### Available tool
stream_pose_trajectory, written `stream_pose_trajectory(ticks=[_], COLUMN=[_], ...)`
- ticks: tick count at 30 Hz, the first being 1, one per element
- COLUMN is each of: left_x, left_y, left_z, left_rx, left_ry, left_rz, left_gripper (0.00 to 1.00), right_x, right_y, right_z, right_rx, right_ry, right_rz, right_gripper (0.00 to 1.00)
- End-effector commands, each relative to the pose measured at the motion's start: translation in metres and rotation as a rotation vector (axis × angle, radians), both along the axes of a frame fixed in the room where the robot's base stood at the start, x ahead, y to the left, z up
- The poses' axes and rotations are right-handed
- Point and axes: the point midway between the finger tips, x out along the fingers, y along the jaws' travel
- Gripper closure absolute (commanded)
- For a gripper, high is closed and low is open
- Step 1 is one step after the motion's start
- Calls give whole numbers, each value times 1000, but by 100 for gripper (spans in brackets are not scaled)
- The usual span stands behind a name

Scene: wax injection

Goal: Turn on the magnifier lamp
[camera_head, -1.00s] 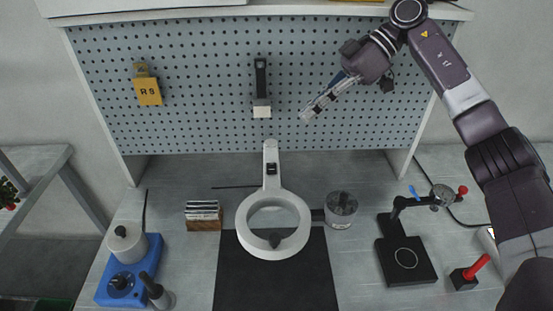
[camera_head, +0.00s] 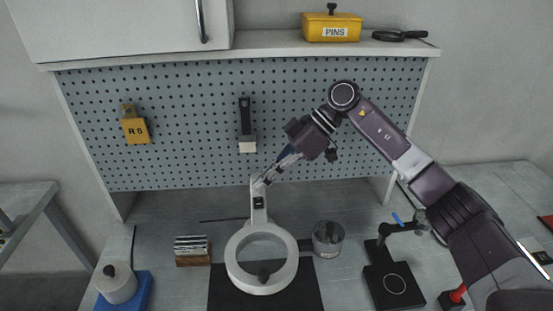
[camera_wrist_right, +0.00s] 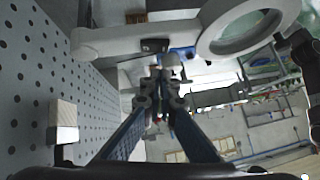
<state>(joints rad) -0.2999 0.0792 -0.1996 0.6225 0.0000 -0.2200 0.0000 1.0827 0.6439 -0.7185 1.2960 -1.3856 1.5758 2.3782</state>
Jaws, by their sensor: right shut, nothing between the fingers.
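The magnifier lamp (camera_head: 233,262) is white, with a ring head over the black mat and an arm rising toward the pegboard. A small black switch (camera_head: 259,202) sits on its arm. In the right wrist view the ring (camera_wrist_right: 210,40) is at the upper right and the switch (camera_wrist_right: 154,45) is just beyond the fingertips. My right gripper (camera_head: 263,183) is shut and empty, with its tips close to the lamp arm just above the switch. It also shows in the wrist view (camera_wrist_right: 160,88). I cannot tell whether the tips touch the lamp. My left gripper is not in view.
A glass jar (camera_head: 328,240) stands right of the lamp. A black stand (camera_head: 390,285) is further right. A yellow pins box (camera_head: 332,28) is on the shelf.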

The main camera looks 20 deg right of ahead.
Motion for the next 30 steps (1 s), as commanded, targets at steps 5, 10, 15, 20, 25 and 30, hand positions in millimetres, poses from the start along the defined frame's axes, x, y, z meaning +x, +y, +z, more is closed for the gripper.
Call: stream_pose_trajectory(ticks=[5, 10, 15, 20, 25, 30], left_x=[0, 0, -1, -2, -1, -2], left_y=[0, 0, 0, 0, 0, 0], left_z=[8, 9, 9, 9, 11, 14], left_rx=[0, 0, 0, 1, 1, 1], left_ry=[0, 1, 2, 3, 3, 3], left_rz=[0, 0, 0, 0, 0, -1], left_gripper=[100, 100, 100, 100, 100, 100], right_x=[-5, -6, -6, -6, -8, -9], right_y=[-1, -1, -1, -1, -2, -2], right_z=[-21, -28, -29, -29, -34, -40], right_rx=[-1, -1, -1, -1, -17, -46], right_ry=[3, 0, -1, -2, -67, -197], right_rz=[-3, -4, -3, -3, -3, -3], right_gripper=[100, 100, 100, 100, 100, 100])
